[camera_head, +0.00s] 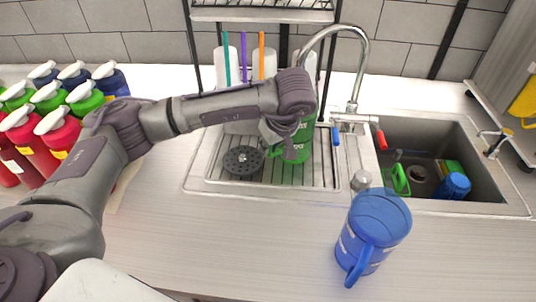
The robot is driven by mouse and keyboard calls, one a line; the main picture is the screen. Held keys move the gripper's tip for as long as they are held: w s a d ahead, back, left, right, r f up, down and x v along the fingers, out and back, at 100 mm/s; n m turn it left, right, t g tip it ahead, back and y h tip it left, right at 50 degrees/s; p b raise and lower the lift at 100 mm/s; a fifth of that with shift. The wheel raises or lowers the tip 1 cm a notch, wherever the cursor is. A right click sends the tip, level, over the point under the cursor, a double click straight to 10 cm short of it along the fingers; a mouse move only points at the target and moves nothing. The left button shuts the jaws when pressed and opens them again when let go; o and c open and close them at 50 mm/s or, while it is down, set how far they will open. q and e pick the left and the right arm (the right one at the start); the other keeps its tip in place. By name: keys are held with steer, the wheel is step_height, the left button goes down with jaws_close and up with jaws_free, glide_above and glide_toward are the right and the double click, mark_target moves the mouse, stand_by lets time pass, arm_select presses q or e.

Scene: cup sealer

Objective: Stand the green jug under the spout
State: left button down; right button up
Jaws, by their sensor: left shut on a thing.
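The green jug (306,134) is at the right part of the ribbed drainboard, partly hidden by my left wrist and fingers. My left gripper (278,138) is shut on the green jug at its near left side. The chrome tap's curved spout (343,28) arches from the right toward the space above the jug. Its outlet is close to my wrist in the picture. I cannot tell whether the jug's base rests on the ribs or exactly how it lines up with the outlet. My right gripper is not in view.
A blue jug (372,232) stands on the counter at front right. The sink (470,130) at right holds a blue cup (453,186) and a green item (396,179). Several red, green and blue bottles (60,120) crowd the left. White containers with coloured sticks (228,60) stand behind the drainboard.

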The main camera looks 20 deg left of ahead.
arm_select(q)
steer(key=shift+w+a+f+b, duration=0.2)
steer(key=shift+w+a+b, duration=0.2)
steer(key=shift+w, duration=0.85)
steer(key=shift+w+a+f+b, duration=0.15)
steer(key=shift+w+a+b, duration=0.2)
steer(key=shift+w, duration=0.9)
steer(key=shift+w+a+f+b, duration=0.25)
steer(key=shift+w+b, duration=0.2)
steer(key=shift+w, duration=0.8)
steer(key=shift+a+f+b, duration=0.1)
steer(key=shift+f+b, duration=0.25)
steer(key=shift+f, duration=0.05)
steer(key=c, duration=1.1)
jaws_free()
steer(key=shift+r, duration=0.1)
steer(key=v, duration=1.1)
steer(key=shift+s+r, duration=0.1)
steer(key=shift+r, duration=0.2)
